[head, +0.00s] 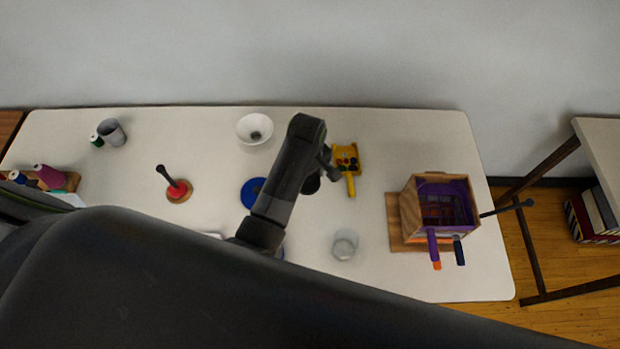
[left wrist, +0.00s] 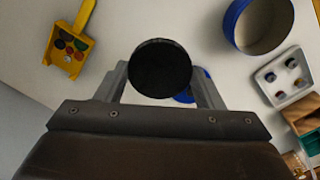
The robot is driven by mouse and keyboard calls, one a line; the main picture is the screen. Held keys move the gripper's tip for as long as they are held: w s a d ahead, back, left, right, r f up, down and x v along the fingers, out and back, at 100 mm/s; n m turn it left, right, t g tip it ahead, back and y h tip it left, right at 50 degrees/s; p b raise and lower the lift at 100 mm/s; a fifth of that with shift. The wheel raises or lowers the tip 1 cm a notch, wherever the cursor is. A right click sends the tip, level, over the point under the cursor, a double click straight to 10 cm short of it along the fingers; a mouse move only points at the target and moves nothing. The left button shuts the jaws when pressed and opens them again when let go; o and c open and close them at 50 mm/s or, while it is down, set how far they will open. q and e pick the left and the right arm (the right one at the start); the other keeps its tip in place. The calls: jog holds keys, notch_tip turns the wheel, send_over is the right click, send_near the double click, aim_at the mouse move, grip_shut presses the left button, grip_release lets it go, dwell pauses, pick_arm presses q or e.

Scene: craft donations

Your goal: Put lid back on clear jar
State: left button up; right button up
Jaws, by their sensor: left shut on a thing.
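The clear jar (head: 345,245) stands upright on the white table in the head view, right of the middle, with its top open. My left gripper (head: 322,176) is above the table, farther back than the jar and slightly left of it in the picture. In the left wrist view, my left gripper (left wrist: 160,76) is shut on a round black lid (left wrist: 160,68), seen flat-on between the fingers. The lid is apart from the jar. The jar does not show in the left wrist view. My right gripper is not in view.
A yellow scoop (head: 347,157) with coloured pieces lies beside the gripper. A wooden box (head: 409,205) with a purple inside stands right of the jar. A white bowl (head: 254,128), a blue round container (head: 252,193) and a red-based stand (head: 178,191) are on the left. My arm hides the table's front.

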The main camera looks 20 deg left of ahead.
pick_arm(q)
notch_tip(320, 180, down, 15)
jog(key=b, duration=1.4)
jog(key=shift+r+b, duration=0.15)
jog(key=shift+b, duration=0.2)
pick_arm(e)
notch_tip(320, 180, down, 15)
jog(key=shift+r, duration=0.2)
pick_arm(q)
jog(key=shift+r, duration=0.25)
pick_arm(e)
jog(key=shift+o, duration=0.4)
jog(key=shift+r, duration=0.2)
